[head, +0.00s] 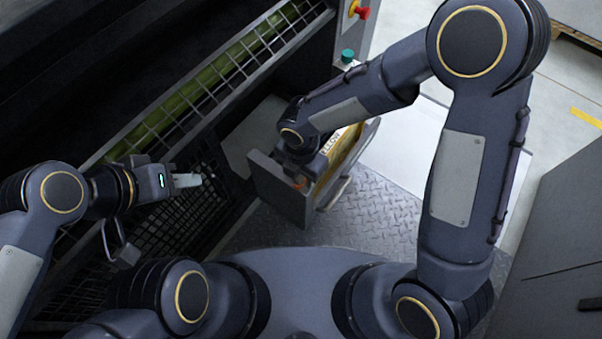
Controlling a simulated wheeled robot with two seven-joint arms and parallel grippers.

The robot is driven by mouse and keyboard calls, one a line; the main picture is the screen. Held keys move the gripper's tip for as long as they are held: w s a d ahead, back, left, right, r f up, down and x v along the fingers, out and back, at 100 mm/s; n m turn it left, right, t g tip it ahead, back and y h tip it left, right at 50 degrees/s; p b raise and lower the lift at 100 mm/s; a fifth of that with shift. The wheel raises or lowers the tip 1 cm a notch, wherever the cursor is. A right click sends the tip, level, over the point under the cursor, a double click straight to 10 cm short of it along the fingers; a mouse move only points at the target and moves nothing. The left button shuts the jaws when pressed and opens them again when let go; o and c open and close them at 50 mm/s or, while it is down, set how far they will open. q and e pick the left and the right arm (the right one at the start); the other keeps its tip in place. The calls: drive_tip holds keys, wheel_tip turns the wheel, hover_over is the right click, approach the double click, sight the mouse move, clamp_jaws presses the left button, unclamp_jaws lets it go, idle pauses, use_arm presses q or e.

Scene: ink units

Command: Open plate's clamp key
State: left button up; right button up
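My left gripper (187,182) is at the left, its pale fingers pointing right over the black grid of the press. Its fingers show as one pale shape, so I cannot tell how far apart they are. My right gripper (302,178) is at the top of a grey ink unit (277,192) with a yellow side panel (343,152) that carries partly hidden lettering. The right wrist covers its fingers, so I cannot tell whether they grip the unit. I cannot make out the plate or its clamp key.
The dark press has a long wire guard (225,62) over a green roller and a black grid (196,208) below. A red knob (363,13) and green button (347,55) sit on its end post. A grey cabinet (556,245) stands right. Patterned metal floor (375,215) lies between.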

clamp_jaws()
drive_tip(key=shift+m, duration=0.4)
drive_tip(key=m, duration=0.4)
drive_tip(key=m+b, duration=0.1)
drive_tip(key=m, duration=0.3)
drive_tip(key=shift+m, duration=0.3)
drive_tip(key=m, duration=0.8)
drive_tip(key=shift+b, duration=0.3)
drive_tip(key=shift+m, duration=0.4)
